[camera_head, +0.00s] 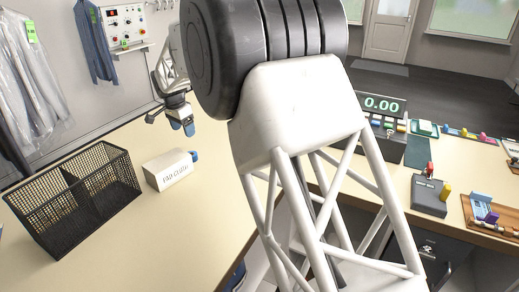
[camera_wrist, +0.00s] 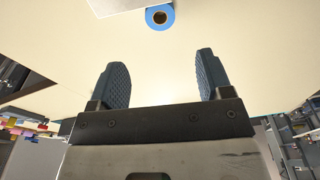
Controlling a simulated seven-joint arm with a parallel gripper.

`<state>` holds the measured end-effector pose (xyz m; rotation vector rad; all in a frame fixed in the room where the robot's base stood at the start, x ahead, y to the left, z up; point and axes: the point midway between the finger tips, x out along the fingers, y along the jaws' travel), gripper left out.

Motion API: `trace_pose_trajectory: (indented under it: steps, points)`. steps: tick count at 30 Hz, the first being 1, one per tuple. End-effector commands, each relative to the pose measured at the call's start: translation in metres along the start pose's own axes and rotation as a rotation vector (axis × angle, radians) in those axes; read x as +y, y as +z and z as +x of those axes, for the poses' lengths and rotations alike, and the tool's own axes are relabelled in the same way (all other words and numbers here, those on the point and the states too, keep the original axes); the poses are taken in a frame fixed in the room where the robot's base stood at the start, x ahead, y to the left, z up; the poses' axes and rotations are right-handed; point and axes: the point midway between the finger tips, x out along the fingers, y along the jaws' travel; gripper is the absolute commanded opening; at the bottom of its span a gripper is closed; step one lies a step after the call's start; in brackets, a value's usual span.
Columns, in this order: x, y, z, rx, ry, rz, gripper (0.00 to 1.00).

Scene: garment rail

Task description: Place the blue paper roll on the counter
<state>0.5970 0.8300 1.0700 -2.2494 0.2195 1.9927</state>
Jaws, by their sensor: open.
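The blue paper roll (camera_wrist: 160,17) shows at the top edge of the wrist view, its round end and brown core facing the camera. In the head view only a small blue part of the roll (camera_head: 195,155) shows at the right end of a white box (camera_head: 171,170); I cannot tell whether they touch. Both are over the cream counter (camera_head: 110,235). My gripper (camera_head: 170,118) is above the counter, behind the box in the head view. In the wrist view my gripper (camera_wrist: 163,72) is open and empty, with the roll beyond its fingertips.
A black mesh basket (camera_head: 78,200) with a divider stands left of the box. Hanging garments (camera_head: 35,80) are at the far left. A price display (camera_head: 380,104) and small devices occupy the right counter. Bare counter lies in front of the box.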

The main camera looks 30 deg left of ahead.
Motion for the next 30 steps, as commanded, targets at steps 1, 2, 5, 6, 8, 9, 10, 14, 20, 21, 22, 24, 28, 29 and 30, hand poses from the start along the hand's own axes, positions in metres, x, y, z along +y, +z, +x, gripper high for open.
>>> trace_pose_trajectory:
  steps: [1,2,5,6,8,9,10,14,20,21,22,24,28,29,30]
  points:
    - [0.0,0.0,0.0,0.0,0.0,0.0,0.73]
    - [0.0,0.0,0.0,0.0,0.0,0.0,0.73]
    - [0.0,0.0,0.0,0.0,0.0,0.0,0.73]
    - [0.0,0.0,0.0,0.0,0.0,0.0,0.73]
    - [0.0,0.0,0.0,0.0,0.0,0.0,0.73]
    - [0.001,-0.001,0.0,0.0,0.0,0.0,0.73]
    - [0.001,-0.001,-0.001,0.0,0.0,0.0,0.73]
    - [0.01,-0.008,-0.004,0.0,-0.001,0.0,0.73]
    - [0.048,-0.035,-0.022,0.0,-0.007,-0.004,0.73]
    - [0.06,-0.042,-0.026,0.0,-0.008,-0.005,0.73]
    - [0.07,-0.048,-0.03,-0.001,-0.008,-0.008,0.73]
    - [0.094,-0.062,-0.039,-0.001,-0.01,-0.011,0.73]
    - [0.144,-0.086,-0.056,-0.001,-0.015,-0.018,0.73]
    - [0.156,-0.091,-0.059,-0.001,-0.015,-0.021,0.73]
    - [0.171,-0.097,-0.065,0.0,-0.017,-0.023,0.73]
